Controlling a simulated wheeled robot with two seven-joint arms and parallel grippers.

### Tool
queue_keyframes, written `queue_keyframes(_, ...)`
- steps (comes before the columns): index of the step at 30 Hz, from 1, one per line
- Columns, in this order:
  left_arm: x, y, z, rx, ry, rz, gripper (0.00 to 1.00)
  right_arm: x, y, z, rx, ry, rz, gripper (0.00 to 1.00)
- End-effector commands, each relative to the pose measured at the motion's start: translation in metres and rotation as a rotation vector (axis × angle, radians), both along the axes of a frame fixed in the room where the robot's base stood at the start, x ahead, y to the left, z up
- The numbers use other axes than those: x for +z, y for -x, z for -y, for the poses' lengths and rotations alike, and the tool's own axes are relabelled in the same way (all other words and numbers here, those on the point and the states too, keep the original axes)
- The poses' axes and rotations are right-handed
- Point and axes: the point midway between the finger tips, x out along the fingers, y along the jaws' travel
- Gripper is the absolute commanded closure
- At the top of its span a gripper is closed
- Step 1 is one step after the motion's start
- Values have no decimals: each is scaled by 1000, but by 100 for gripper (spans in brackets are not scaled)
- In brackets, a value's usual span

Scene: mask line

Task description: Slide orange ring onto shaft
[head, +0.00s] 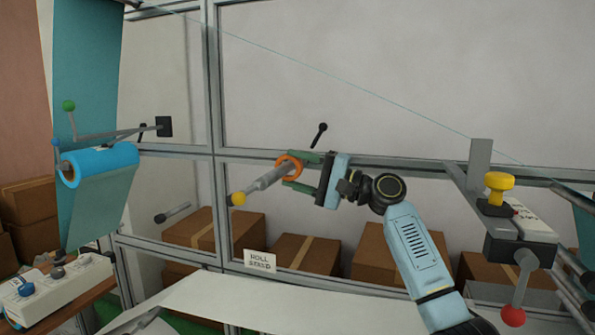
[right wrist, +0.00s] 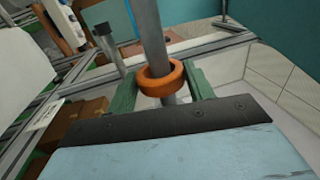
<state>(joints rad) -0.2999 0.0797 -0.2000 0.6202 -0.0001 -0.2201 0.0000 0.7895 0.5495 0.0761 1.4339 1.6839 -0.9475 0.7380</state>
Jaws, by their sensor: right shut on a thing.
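The orange ring (head: 289,167) is around the grey shaft (head: 264,182), near the shaft's right part in the head view. The shaft has a yellow tip (head: 238,198) at its lower left end. My right gripper (head: 299,171) is shut on the ring, with its green fingers on either side. In the right wrist view the ring (right wrist: 161,78) sits between the green fingers, and the shaft (right wrist: 149,35) passes through it. I cannot tell whether the ring touches the shaft. My left gripper is not in view.
A blue roll (head: 98,163) hangs on a holder at the left. A sign (head: 260,260) stands below the shaft. Cardboard boxes (head: 305,254) lie behind the frame. A bracket with a yellow knob (head: 498,181) and a red ball (head: 512,315) is at the right.

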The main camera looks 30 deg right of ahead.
Motion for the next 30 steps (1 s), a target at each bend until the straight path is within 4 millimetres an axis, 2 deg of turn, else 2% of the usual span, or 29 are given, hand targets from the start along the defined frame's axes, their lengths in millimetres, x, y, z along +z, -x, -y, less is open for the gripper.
queue_keyframes(15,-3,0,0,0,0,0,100,-4,0,0,0,0,0,70)
queue_keyframes(16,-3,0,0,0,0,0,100,-4,0,0,0,0,0,45)
queue_keyframes(21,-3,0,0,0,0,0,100,-4,0,0,0,0,0,23)
queue_keyframes(30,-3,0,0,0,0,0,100,-5,1,1,0,1,-1,23)
